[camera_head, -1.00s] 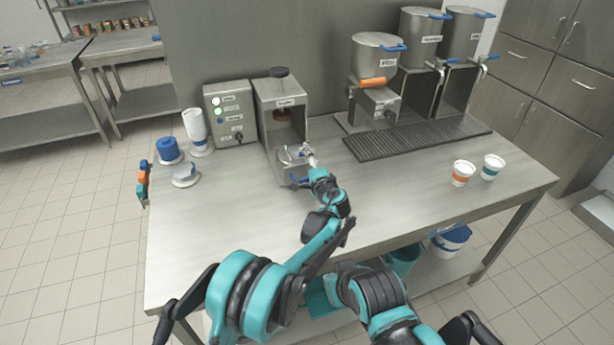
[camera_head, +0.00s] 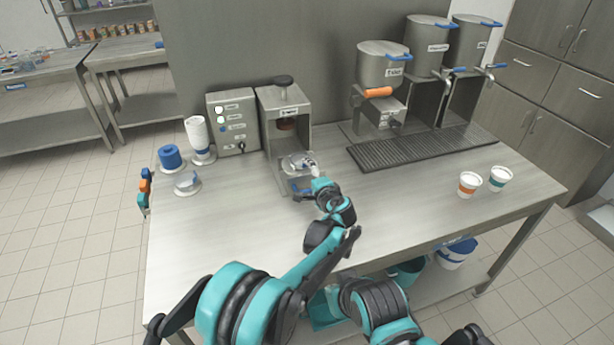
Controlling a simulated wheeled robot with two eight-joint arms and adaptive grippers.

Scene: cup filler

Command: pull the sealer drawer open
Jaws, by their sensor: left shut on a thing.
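The sealer (camera_head: 269,104) is a grey metal box with a dark knob on top, at the back left of the table. Its drawer (camera_head: 297,163) is a metal tray low in the open front, with a blue handle (camera_head: 299,188) at its front edge. How far out the drawer stands is hard to tell. My left gripper (camera_head: 311,181) is at the drawer's front right, shut on the handle. Its fingers are small and partly hidden by the wrist. My right gripper is not in view.
Dispensers (camera_head: 384,66) and a drip grate (camera_head: 420,146) are to the right. Two cups (camera_head: 469,184) stand near the right end. The table's front left is clear.

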